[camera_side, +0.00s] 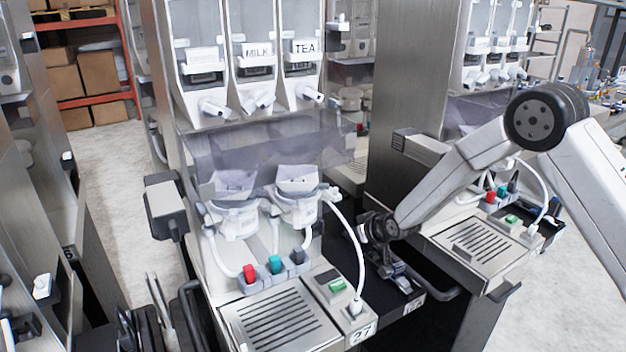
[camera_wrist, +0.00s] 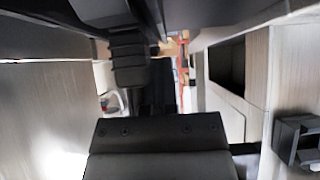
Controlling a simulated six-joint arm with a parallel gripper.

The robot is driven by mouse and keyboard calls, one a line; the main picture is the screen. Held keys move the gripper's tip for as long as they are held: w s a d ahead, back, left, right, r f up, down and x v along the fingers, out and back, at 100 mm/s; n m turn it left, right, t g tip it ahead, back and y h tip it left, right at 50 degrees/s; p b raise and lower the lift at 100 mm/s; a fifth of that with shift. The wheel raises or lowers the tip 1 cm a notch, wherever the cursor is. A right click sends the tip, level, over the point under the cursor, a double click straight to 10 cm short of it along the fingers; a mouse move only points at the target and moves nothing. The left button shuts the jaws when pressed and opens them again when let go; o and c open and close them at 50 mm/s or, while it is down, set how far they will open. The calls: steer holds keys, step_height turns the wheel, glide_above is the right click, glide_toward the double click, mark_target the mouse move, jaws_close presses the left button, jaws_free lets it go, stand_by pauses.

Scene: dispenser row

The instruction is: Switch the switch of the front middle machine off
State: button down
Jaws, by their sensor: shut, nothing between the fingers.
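The middle machine (camera_side: 290,318), with a "27" label, stands in the centre of the side view. I cannot tell the switch's on or off position. My gripper (camera_side: 403,284) is shut and empty, pointing down in the dark gap to the right of this machine, apart from the switch. In the wrist view a dark gripper part (camera_wrist: 160,130) fills the lower middle; the green switch does not show there.
A white hose (camera_side: 358,250) arcs down to the panel beside the switch. Red, teal and dark blocks (camera_side: 275,264) stand behind the grate. Another machine (camera_side: 475,245) with its own green switch stands right of my gripper. A dark bar handle (camera_side: 440,294) lies close by.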

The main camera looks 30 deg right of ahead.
steer(key=shift+s+d+f, duration=0.15)
steer(key=shift+d+f, duration=0.1)
stand_by(0.4)
steer(key=shift+a+r, duration=0.15)
steer(key=shift+r, duration=0.5)
steer(key=shift+r, duration=0.2)
steer(key=shift+w+r, duration=0.2)
steer(key=shift+r, duration=0.25)
steer(key=r, duration=0.3)
steer(key=shift+w+r, duration=0.1)
steer(key=shift+w, duration=0.15)
steer(key=w+r+v, duration=0.1)
steer(key=v, duration=0.8)
steer(key=shift+r, duration=0.4)
steer(key=shift+w+g, duration=0.1)
steer(key=shift+g, duration=0.3)
